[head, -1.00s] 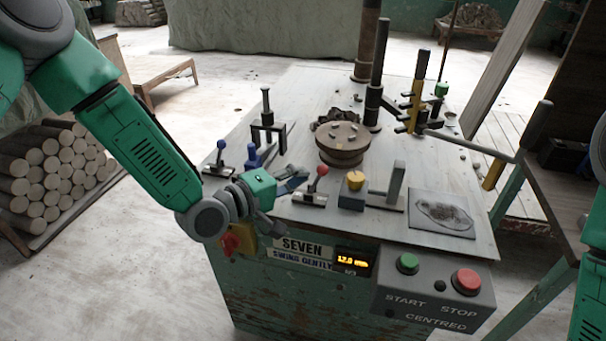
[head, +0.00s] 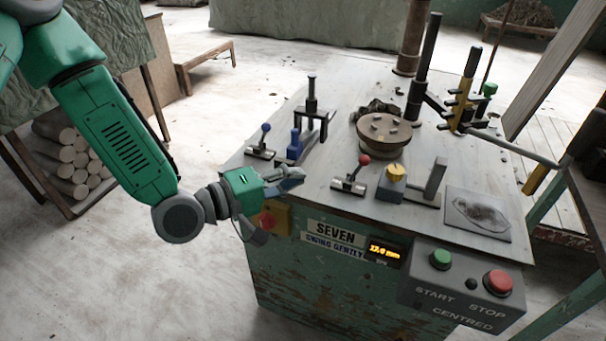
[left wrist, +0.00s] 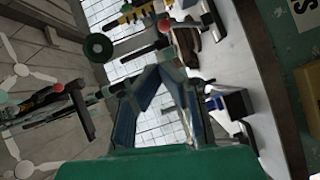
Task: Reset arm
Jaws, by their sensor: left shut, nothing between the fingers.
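My left arm comes in from the left in the head view. Its green left gripper (head: 290,178) is at the left front edge of the machine table (head: 325,190), above the yellow and red switch (head: 271,218). The gripper is shut and empty, and its fingers point right over the table's edge. In the left wrist view the fingers (left wrist: 160,75) reach up from the green palm with nothing held. My right gripper is not in view.
The table holds a red-knobbed lever (head: 358,170), a blue-knobbed lever (head: 264,140), a yellow-topped blue block (head: 393,180) and a round brown wheel (head: 383,135). A control box (head: 465,290) with green and red buttons is at the front right.

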